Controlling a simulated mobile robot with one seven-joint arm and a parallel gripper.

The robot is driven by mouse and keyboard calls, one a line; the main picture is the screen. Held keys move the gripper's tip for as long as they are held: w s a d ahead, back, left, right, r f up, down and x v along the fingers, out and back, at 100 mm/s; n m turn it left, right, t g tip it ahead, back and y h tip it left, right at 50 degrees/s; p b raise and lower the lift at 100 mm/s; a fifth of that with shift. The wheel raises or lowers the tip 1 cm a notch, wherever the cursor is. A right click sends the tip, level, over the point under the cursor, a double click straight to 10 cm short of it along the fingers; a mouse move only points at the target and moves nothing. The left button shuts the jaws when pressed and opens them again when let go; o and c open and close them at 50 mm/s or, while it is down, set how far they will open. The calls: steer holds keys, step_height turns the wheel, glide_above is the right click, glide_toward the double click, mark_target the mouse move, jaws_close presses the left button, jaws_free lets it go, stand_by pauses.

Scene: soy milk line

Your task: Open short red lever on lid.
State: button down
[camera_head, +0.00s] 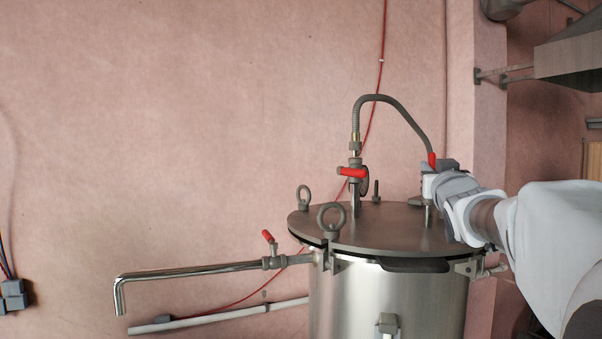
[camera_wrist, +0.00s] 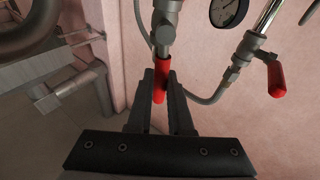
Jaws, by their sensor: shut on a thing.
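The short red lever (camera_wrist: 160,86) sits on a grey valve above the lid. In the wrist view it lies between the two dark fingers of my gripper (camera_wrist: 162,82), which is shut on it. In the head view the top of this lever (camera_head: 432,159) shows at the lid's right side, just above my gripper (camera_head: 429,174); the fingers partly hide the valve. The round steel lid (camera_head: 385,235) lies flat on the vessel.
Another red lever (camera_head: 352,172) stands on the lid's left fitting; it also shows in the wrist view (camera_wrist: 276,80). A grey hose (camera_head: 395,105) arches between the fittings. A pressure gauge (camera_wrist: 228,10) is nearby. A spout pipe (camera_head: 190,272) with its own red lever (camera_head: 267,236) extends left.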

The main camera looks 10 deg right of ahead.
steer(key=shift+s+d+m, duration=0.1)
steer(key=shift+d+m, duration=0.05)
steer(key=shift+m, duration=0.35)
steer(key=c, duration=0.8)
jaws_free()
steer(key=shift+s+f, duration=0.1)
